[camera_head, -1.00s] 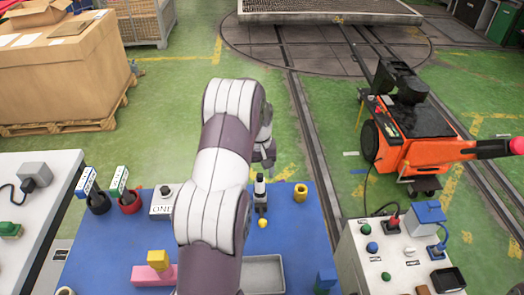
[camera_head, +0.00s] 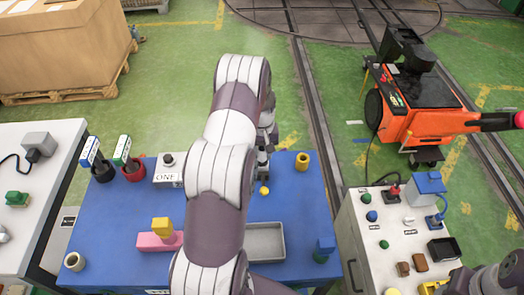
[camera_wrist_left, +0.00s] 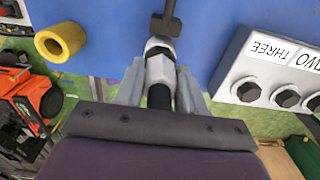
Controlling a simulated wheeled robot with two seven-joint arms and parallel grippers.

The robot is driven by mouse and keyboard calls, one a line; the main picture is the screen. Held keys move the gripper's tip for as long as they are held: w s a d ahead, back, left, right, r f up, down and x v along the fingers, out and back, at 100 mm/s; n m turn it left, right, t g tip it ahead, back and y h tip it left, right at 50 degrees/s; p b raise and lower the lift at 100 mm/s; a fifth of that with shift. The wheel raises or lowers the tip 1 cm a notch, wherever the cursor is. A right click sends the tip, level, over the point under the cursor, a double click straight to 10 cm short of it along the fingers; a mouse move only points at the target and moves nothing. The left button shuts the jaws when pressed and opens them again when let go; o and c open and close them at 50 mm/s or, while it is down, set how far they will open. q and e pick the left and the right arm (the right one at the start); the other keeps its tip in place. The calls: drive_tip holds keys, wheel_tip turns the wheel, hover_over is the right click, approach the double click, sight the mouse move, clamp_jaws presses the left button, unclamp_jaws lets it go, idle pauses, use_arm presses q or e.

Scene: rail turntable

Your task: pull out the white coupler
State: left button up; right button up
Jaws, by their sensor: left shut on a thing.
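The white coupler (camera_wrist_left: 160,69) shows in the left wrist view as a white hexagonal piece with a black part nearer my wrist. A metal end piece lies beyond it, close to a dark T-shaped fitting (camera_wrist_left: 166,22) on the blue table. My left gripper (camera_wrist_left: 160,90) is shut on the coupler, with a finger on each side. In the head view my left gripper (camera_head: 264,146) is at the fitting on the blue table (camera_head: 300,205), and my arm and fingers hide most of the coupler. My right gripper is out of view.
A yellow ring (camera_head: 302,161) stands right of the fitting; a small yellow piece (camera_head: 264,190) is in front. A grey tray (camera_head: 266,257), pink block (camera_head: 153,241) and button box (camera_head: 168,176) are also on the table. A control cabinet (camera_head: 360,255) stands right.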

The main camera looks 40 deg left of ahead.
use_arm(q)
drive_tip(key=shift+r, duration=0.2)
drive_tip(key=shift+r+p, duration=0.45)
drive_tip(key=shift+r, duration=0.05)
drive_tip(key=shift+r+p, duration=2.25)
drive_tip(key=shift+r, duration=0.8)
drive_tip(key=shift+r, duration=0.15)
wheel_tip(320, 180, up, 5)
drive_tip(key=p, duration=0.3)
drive_tip(key=shift+p, duration=0.4)
